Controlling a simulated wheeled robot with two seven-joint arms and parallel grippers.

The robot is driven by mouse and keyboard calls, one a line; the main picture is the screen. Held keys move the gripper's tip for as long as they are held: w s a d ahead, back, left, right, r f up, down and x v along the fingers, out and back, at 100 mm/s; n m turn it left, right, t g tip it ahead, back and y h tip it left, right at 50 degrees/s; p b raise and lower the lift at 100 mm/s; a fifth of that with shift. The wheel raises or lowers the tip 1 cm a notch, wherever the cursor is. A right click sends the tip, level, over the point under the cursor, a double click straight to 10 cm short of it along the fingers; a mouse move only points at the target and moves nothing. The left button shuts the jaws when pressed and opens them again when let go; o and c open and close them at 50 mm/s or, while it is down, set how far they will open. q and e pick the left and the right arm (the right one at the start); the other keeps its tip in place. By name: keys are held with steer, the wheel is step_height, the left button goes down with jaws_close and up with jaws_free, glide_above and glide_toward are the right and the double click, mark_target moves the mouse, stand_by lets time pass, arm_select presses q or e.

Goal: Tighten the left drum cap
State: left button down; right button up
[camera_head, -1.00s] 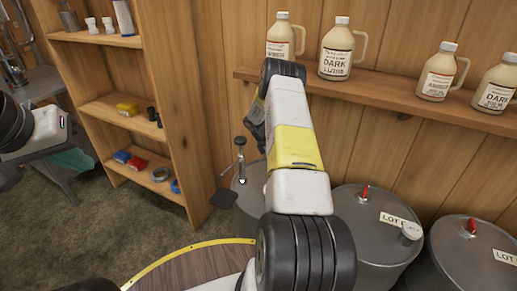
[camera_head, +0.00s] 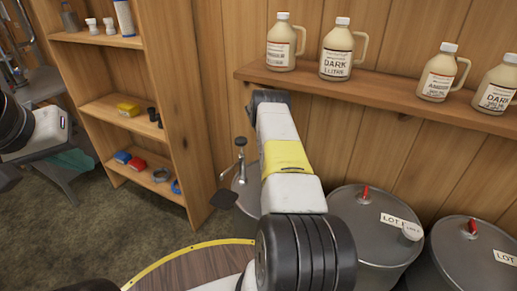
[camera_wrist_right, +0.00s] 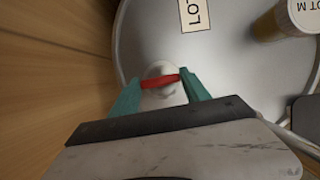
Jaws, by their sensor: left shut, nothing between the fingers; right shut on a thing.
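The left drum (camera_head: 247,199) is grey, close to the wood wall and mostly hidden behind my right arm in the head view. In the right wrist view its round lid (camera_wrist_right: 235,65) carries a pale cap with a red grip bar (camera_wrist_right: 160,81). My right gripper (camera_wrist_right: 161,85) is over this cap. Its green fingers are shut on the cap, one on each side. In the head view my right arm hides that gripper and the cap. Of my left gripper (camera_head: 8,178), only a dark part seems to show at the left edge, away from the drums.
Two more drums with red-topped caps stand to the right (camera_head: 375,255) (camera_head: 485,262). A shelf of jugs (camera_head: 400,97) hangs above. A small jar (camera_wrist_right: 285,20) and a LOT label (camera_wrist_right: 193,14) are near the held cap. A metal fitting (camera_head: 240,160) rises beside my right arm.

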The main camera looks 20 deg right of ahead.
steer(key=shift+m, duration=0.5)
steer(key=o, duration=1.4)
